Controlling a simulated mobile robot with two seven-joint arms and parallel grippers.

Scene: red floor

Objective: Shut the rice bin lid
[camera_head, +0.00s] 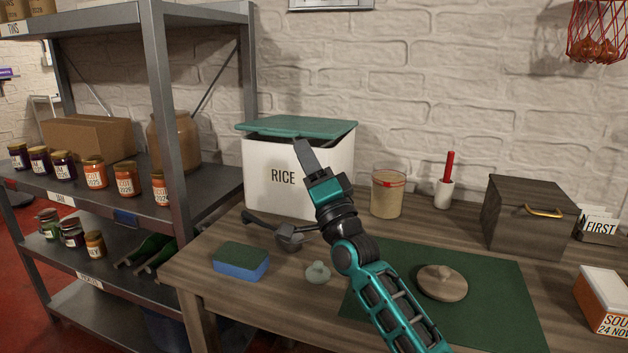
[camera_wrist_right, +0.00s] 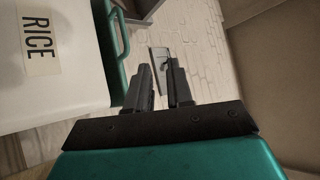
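The white rice bin (camera_head: 265,172), labelled RICE, stands at the back left of the table against the wall. Its teal lid (camera_head: 300,125) is tilted, with a dark gap under its front edge. My right gripper (camera_head: 304,150) is in front of the bin, its fingertips pointing up near the lid's front edge; contact cannot be told. In the right wrist view, the bin (camera_wrist_right: 50,60) and a teal rim (camera_wrist_right: 122,50) lie left of the fingers (camera_wrist_right: 160,72). These are a little apart, with only background between them. My left gripper is out of view.
A metal shelf (camera_head: 170,110) with jars stands close on the left. On the table are a scoop (camera_head: 289,237), a sponge (camera_head: 241,261), a small pale knob (camera_head: 318,272), a jar (camera_head: 388,195), a wooden lid (camera_head: 442,283) on a green mat (camera_head: 500,310), and a dark box (camera_head: 525,217).

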